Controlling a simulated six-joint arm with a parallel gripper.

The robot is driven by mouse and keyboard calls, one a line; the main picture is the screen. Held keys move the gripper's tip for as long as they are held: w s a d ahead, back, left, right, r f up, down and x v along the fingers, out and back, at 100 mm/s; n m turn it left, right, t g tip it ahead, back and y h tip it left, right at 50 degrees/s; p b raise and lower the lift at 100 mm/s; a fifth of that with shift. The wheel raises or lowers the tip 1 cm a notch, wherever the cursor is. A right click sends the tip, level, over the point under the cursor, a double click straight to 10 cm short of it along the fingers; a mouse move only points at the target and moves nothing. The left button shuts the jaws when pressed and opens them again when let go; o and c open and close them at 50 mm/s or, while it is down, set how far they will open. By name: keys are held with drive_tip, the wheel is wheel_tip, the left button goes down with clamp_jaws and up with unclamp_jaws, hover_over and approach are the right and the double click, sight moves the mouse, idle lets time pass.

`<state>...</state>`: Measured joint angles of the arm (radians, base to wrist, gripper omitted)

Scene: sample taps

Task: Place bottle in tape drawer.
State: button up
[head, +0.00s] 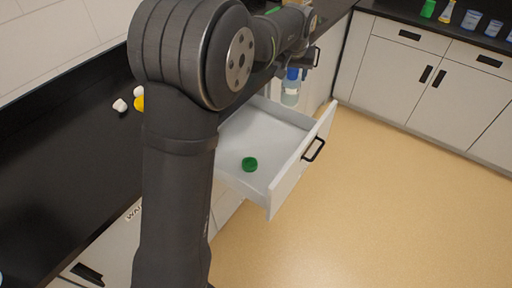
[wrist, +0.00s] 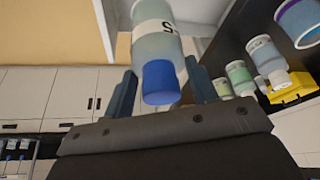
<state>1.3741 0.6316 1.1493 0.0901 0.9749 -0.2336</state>
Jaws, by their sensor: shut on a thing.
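The bottle is clear with a blue cap and a pale label; it hangs upright at the far end of the open drawer in the head view (head: 291,92). My gripper (wrist: 160,70) is shut on the bottle (wrist: 157,45) near its blue cap, one finger on each side. The open white drawer (head: 262,130) has a black handle and holds a green tape roll (head: 249,164) near its near front corner. I cannot tell whether the bottle is over the drawer or just beyond its far wall. My arm hides part of the drawer's near left side.
A black counter (head: 70,170) runs above the drawer, with small white and yellow items (head: 138,100) on it. Several bottles and beakers stand on the back counter (head: 398,8). The tan floor (head: 390,200) in front of the drawer is clear.

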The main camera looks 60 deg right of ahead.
wheel_tip(320, 180, down, 28)
idle(0.3)
drive_tip(key=shift+f, duration=0.15)
drive_tip(key=o, duration=1.5)
drive_tip(key=shift+f, duration=0.1)
drive_tip(key=shift+c, duration=0.2)
drive_tip(key=v, duration=1.2)
drive_tip(key=x, duration=1.1)
drive_tip(key=shift+d+f, duration=0.2)
drive_tip(key=shift+f, duration=0.1)
drive_tip(key=shift+w+r, duration=0.1)
